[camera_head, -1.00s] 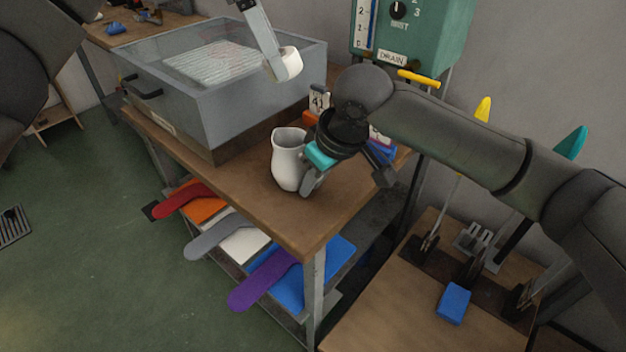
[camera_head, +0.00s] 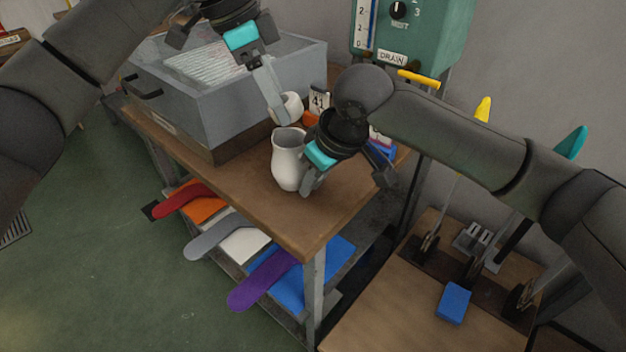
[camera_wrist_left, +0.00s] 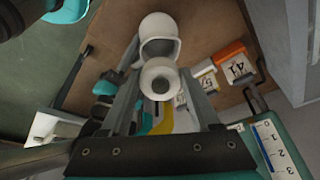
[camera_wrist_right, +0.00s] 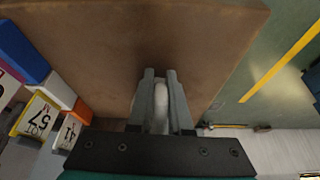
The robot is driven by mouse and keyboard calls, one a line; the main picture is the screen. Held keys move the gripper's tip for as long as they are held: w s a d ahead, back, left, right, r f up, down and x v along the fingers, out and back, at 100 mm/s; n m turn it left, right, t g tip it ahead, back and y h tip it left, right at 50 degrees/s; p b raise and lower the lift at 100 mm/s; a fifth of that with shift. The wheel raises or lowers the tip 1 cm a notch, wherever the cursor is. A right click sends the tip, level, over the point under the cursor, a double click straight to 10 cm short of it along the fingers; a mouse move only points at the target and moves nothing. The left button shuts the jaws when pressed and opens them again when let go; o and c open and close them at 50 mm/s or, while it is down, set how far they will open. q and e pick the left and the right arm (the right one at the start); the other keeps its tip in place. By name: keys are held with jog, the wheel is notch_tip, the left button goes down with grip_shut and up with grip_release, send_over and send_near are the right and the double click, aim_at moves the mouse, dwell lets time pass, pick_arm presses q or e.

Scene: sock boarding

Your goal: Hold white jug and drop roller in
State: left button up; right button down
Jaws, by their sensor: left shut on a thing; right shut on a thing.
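The white jug (camera_head: 287,163) stands upright on the wooden bench, its mouth facing up. My right gripper (camera_head: 311,184) is shut on the jug's right side; in the right wrist view a narrow white part of the jug (camera_wrist_right: 161,105) lies between the fingers. The white roller (camera_head: 287,108) is held in my left gripper (camera_head: 279,112), just above and behind the jug's mouth. In the left wrist view the roller (camera_wrist_left: 160,88) is between the fingers, end-on, with the jug (camera_wrist_left: 158,40) beyond it. The roller appears above the rim, not inside.
A grey steel tank (camera_head: 220,105) stands behind the jug on the bench (camera_head: 255,205). Numbered blocks (camera_head: 319,103) are close behind the right gripper. A green control box (camera_head: 430,35) is at the back. Coloured sock forms (camera_head: 265,280) stick out below the bench's front edge.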

pick_arm(q)
jog(key=shift+f, duration=0.85)
jog(key=o, duration=1.5)
jog(key=shift+r, duration=0.1)
jog(key=v, duration=1.2)
pick_arm(e)
jog(key=c, duration=0.8)
grip_release()
jog(key=shift+o, duration=0.2)
